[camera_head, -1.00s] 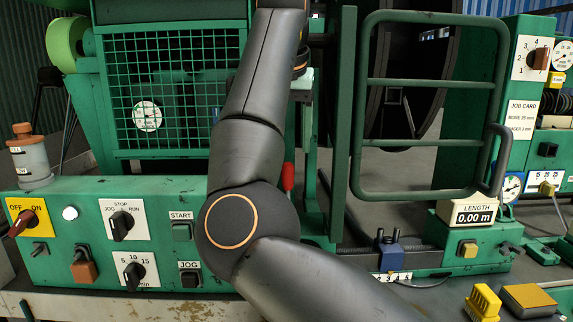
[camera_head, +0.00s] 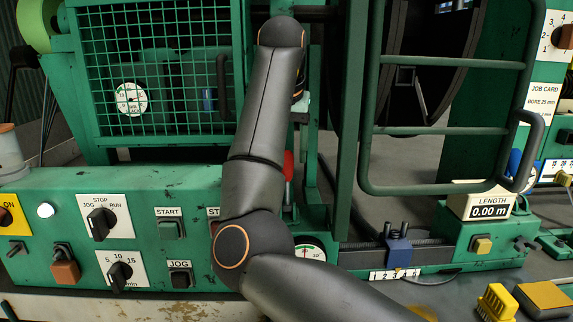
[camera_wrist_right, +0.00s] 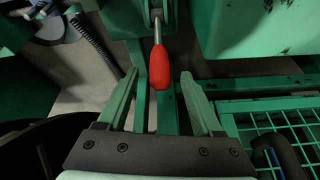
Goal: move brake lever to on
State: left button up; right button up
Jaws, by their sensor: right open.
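The brake lever shows as a red handle (camera_head: 288,168) on the green machine, just right of my right forearm in the head view. In the wrist view the red grip (camera_wrist_right: 159,68) on its metal rod points toward my right gripper (camera_wrist_right: 160,74). The gripper is open. Its two green-tinted fingers stand on either side of the red grip, with a gap on both sides. In the head view the gripper is mostly hidden behind my right arm. The lever's base and any on/off marks for it are not readable. My left gripper is not in view.
A green mesh guard (camera_head: 160,75) stands left of my arm and a tubular gate (camera_head: 445,120) to the right. The control panel (camera_head: 110,240) with knobs and buttons lies in front. A blue slider (camera_head: 398,251) and the length display (camera_head: 482,205) are at right.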

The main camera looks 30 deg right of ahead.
jog(key=shift+x, duration=2.1)
grip_shut()
